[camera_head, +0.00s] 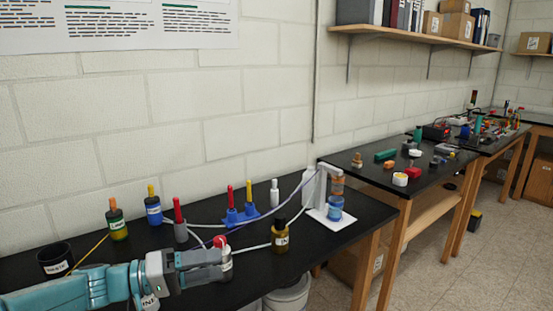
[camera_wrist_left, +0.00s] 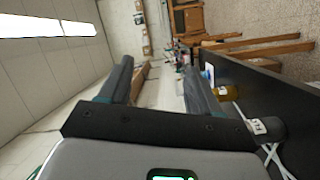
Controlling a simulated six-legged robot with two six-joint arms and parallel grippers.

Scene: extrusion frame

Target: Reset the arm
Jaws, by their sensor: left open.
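My left arm comes in from the left above the front edge of the black bench. In the head view my left gripper (camera_head: 220,257) points right, in front of a red-capped bottle (camera_head: 220,241) that it partly covers. In the left wrist view the two dark fingers (camera_wrist_left: 158,75) stand apart with nothing between them. My right gripper is in neither view.
On the black bench (camera_head: 185,282) are a dark waste cup (camera_head: 56,260), a green bottle (camera_head: 117,222), a blue bottle (camera_head: 154,208), an amber bottle (camera_head: 280,236) and a white stand (camera_head: 330,217). Cables run between them. More tables stand to the right.

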